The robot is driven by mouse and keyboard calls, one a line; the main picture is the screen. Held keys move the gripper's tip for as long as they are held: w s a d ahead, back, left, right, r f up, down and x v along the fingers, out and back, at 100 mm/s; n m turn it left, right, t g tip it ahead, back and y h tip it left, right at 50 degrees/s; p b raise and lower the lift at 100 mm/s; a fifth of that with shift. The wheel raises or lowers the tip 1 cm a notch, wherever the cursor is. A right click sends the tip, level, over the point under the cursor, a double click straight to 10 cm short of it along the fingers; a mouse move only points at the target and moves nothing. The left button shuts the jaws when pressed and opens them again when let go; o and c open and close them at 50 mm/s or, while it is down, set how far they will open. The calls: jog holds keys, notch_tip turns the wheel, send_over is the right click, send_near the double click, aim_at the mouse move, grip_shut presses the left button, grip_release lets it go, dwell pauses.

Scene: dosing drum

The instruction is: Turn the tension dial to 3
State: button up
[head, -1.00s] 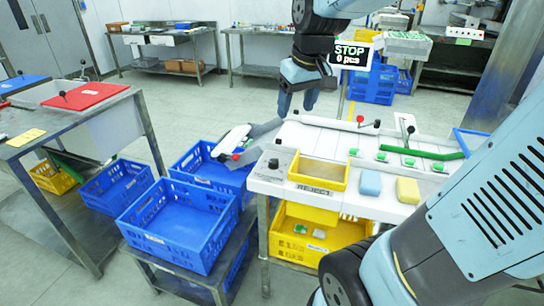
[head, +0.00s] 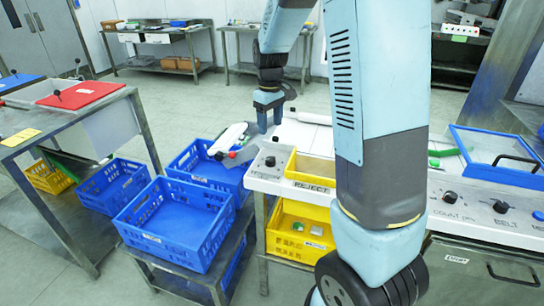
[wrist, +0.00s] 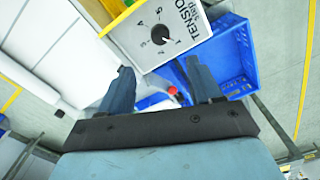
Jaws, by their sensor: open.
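The tension dial is a black knob (wrist: 160,34) on a white panel with printed numbers and the word TENSION, at the top of the wrist view. Its pointer setting is too small to read surely. In the head view the knob (head: 270,161) sits on the left end of the white table, beside the yellow REJECT tray. My gripper (head: 270,124) is above and behind the knob, fingers pointing down. In the wrist view the open, empty fingers (wrist: 160,66) are spread below the knob's image, apart from it.
A lever with a red ball (head: 233,155) and a white roller (head: 228,138) stand just left of the dial. Blue crates (head: 150,238) are lower left. My arm hides the table's middle. More knobs (head: 450,197) sit on the right panel.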

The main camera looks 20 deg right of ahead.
aim_at(271, 159)
notch_tip(271, 159, down, 13)
jog(key=shift+f, duration=0.15)
dwell(0.4)
jog(key=c, duration=1)
jog(key=shift+d, duration=0.15)
jog(key=shift+c, duration=0.2)
